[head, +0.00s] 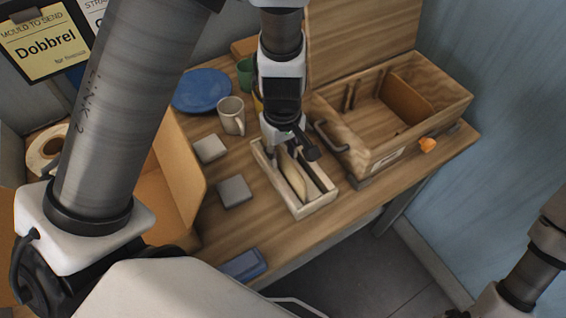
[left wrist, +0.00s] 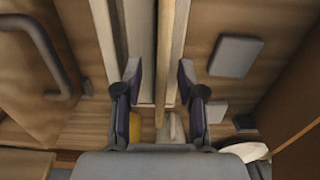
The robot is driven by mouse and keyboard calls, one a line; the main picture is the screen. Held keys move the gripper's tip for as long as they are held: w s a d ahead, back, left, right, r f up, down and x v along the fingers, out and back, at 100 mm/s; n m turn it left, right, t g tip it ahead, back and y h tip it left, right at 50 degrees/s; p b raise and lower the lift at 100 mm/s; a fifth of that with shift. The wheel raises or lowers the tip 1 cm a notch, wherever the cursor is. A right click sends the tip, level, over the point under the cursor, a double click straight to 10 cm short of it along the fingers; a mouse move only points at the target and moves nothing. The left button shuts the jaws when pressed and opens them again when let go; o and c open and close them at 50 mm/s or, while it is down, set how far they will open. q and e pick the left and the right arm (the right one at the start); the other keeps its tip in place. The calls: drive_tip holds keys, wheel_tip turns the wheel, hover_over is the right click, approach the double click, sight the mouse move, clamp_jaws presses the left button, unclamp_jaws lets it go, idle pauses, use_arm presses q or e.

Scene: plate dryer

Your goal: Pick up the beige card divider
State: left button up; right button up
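The beige card divider (head: 292,177) stands in a narrow pale wooden tray (head: 318,207) on the table. In the left wrist view it shows edge-on as a thin beige strip (left wrist: 167,60) running lengthwise over the tray. My left gripper (head: 289,147) points down over the far end of the tray. In the left wrist view its fingers (left wrist: 160,78) are apart, with the strip between them, nearer the right finger. I cannot tell whether that finger touches it. The fingers partly hide the divider's far end in the head view. My right gripper is out of view.
A wooden box (head: 389,148) with a handle and raised lid stands right of the tray. A mug (head: 231,117) and blue plate (head: 202,90) are behind. A cardboard box (head: 178,165) stands left.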

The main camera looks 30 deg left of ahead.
use_arm(q)
drive_tip(key=shift+s+d+r, duration=0.1)
drive_tip(key=shift+s, duration=0.15)
clamp_jaws()
drive_tip(key=shift+w, duration=0.1)
drive_tip(key=shift+r, duration=0.4)
wheel_tip(320, 180, up, 9)
drive_tip(key=shift+r+p, duration=0.1)
drive_tip(key=shift+p, duration=0.7)
wheel_tip(320, 180, up, 8)
drive_tip(key=p, duration=0.8)
